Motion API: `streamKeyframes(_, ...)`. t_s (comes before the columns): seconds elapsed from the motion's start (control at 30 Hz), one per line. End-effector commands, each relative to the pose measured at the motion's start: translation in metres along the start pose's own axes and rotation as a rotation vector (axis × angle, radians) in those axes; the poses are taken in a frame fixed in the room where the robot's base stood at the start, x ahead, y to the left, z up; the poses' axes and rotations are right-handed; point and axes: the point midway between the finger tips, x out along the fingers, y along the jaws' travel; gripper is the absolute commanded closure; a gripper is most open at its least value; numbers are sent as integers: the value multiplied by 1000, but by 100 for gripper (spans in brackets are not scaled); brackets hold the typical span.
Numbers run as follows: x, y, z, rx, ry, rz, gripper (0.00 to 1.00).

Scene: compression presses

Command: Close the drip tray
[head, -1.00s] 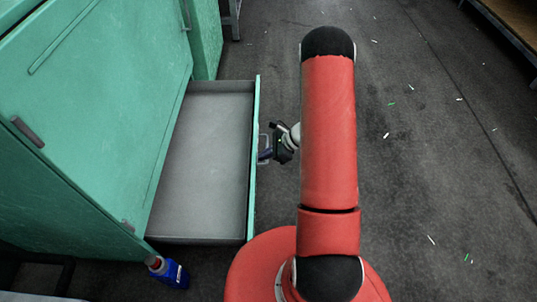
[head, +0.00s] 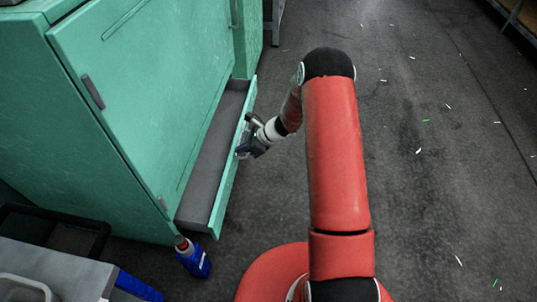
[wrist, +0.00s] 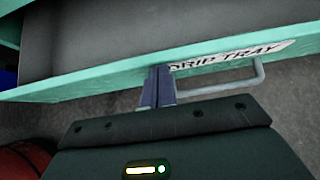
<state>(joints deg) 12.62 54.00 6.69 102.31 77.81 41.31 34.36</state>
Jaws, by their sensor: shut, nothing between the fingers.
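The drip tray (head: 212,172) is a grey drawer with a green front, low in the green press cabinet. It stands partly out, with a narrow strip of its inside showing. In the wrist view its green front (wrist: 110,77) carries a "DRIP TRAY" label and a grey bar handle (wrist: 225,88). My gripper (head: 243,150) is at the outer side of the tray front, near the handle. In the wrist view its fingers (wrist: 158,75) are together, with their tips at the front panel beside the left part of the label. Nothing shows between them.
A blue bottle (head: 192,258) with a red-and-grey cap stands on the floor by the tray's near end. A black bin (head: 50,232) and a grey surface (head: 55,272) are at lower left. The floor right of my arm is open, with small scraps.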

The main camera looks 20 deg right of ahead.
Motion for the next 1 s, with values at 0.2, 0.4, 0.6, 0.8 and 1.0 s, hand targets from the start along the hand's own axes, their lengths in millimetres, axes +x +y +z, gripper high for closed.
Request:
streamKeyframes(0.2,50,1,46,-3,-2,2,100)
streamKeyframes(0.4,77,0,72,-2,0,0,100)
streamKeyframes(0.6,91,0,85,0,-1,-1,100)
streamKeyframes(0.8,95,0,89,0,-2,0,100)
streamKeyframes(1.0,96,1,91,-2,-5,2,100)
